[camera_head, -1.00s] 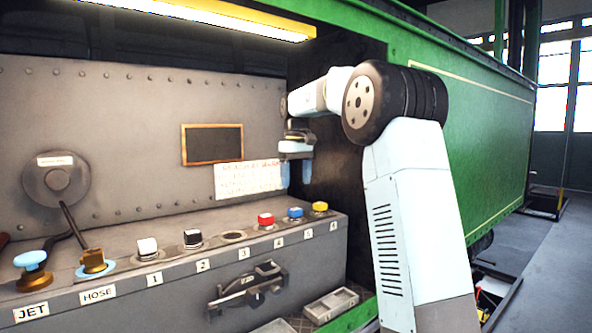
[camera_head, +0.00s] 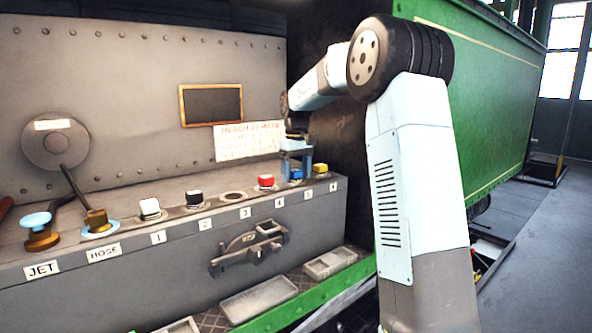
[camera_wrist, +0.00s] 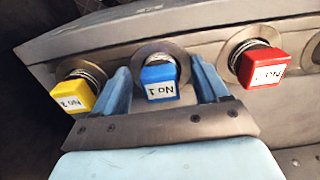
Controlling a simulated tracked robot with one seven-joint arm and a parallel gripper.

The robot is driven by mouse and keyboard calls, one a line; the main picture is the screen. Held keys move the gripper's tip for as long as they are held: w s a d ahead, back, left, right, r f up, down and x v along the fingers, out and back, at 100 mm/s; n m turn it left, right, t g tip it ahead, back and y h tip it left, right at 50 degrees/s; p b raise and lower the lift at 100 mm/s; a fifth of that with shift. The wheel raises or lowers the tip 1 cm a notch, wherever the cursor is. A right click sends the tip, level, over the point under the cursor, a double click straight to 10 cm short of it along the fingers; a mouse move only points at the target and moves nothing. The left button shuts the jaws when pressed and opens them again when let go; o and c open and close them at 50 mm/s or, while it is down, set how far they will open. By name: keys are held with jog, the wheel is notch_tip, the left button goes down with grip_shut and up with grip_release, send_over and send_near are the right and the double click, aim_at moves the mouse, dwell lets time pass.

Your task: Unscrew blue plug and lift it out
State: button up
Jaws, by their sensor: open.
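The blue plug (camera_head: 296,175) sits in its round socket on top of the grey box, at the place labelled 5. In the wrist view the blue plug (camera_wrist: 160,82) has a square head with a white label, and a metal thread shows behind it. My gripper (camera_head: 297,165) is above it, pointing down. The wrist view shows my gripper (camera_wrist: 161,88) open, with one light blue finger on each side of the blue plug and small gaps between. The head view partly hides the plug behind the fingers.
The yellow plug (camera_wrist: 77,95) and the red plug (camera_wrist: 263,66) stand close outside the fingers. Farther left are the black plug (camera_head: 194,199), the white plug (camera_head: 149,208) and an empty socket (camera_head: 232,196). A grey tray (camera_head: 258,299) lies below the box.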

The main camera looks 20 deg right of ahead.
jog(key=shift+c, duration=0.3)
grip_shut()
jog(key=shift+d+n, duration=0.1)
jog(key=shift+n, duration=1.9)
jog(key=shift+w+d+n, duration=0.1)
jog(key=shift+n, duration=1.9)
jog(key=n, duration=0.4)
jog(key=shift+w, duration=0.15)
